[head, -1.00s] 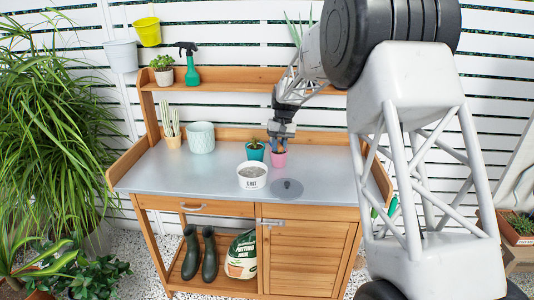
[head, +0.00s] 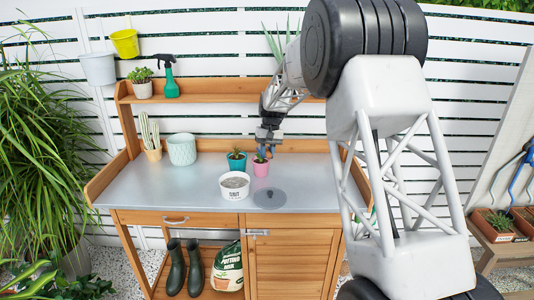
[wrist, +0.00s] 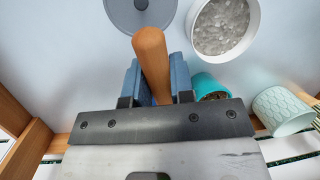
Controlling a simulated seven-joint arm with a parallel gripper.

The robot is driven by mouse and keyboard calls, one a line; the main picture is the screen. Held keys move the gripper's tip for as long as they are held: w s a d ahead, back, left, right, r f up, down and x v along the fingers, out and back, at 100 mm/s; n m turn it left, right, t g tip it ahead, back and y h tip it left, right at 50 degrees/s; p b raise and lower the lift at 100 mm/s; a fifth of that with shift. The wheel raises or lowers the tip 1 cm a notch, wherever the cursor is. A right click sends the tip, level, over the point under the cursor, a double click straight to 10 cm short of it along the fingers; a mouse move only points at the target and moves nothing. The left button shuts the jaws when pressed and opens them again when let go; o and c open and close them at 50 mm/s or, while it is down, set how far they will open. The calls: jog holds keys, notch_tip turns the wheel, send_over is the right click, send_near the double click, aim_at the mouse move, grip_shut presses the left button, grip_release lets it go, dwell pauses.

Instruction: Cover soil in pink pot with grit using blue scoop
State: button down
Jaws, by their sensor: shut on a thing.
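My gripper (head: 267,145) is over the back of the bench, just above the pink pot (head: 261,169). In the wrist view my gripper (wrist: 154,85) is shut on the wooden handle of the scoop (wrist: 151,50). A small blue part (head: 262,153) shows at the pink pot's mouth; I cannot tell whether it is inside the pot or above it. The pot's soil is hidden. The white grit tub (head: 234,194) stands in front of the pots, filled with grey grit that also shows in the wrist view (wrist: 222,25).
A teal pot (head: 237,165) with a plant stands close left of the pink pot. A grey round lid (head: 270,199) lies right of the tub. A patterned pale pot (head: 182,150) and a potted cactus (head: 151,140) stand left. The bench top (head: 145,190) is clear at front left.

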jog(key=shift+f, duration=1.9)
jog(key=shift+w+r+g, duration=0.3)
jog(key=shift+r+g, duration=0.15)
jog(key=shift+g, duration=0.05)
jog(key=shift+w+r, duration=0.1)
jog(key=shift+r, duration=0.05)
jog(key=shift+w+a+r+g+h, duration=0.1)
jog(key=shift+w+r+g+h, duration=0.15)
jog(key=shift+r+g, duration=0.25)
jog(key=shift+w+a+r+g+h, duration=0.1)
jog(key=shift+w+r+g+h, duration=0.1)
jog(key=shift+r+g, duration=0.25)
jog(key=shift+w+r+g, duration=0.15)
jog(key=shift+w+g, duration=0.1)
jog(key=shift+g, duration=0.2)
jog(key=shift+w+r, duration=0.2)
jog(key=shift+r, duration=0.05)
jog(key=shift+w+a+g, duration=0.1)
jog(key=shift+g, duration=0.2)
jog(key=shift+w+r+g, duration=0.25)
jog(key=shift+r+g, duration=0.1)
jog(key=shift+g, duration=0.05)
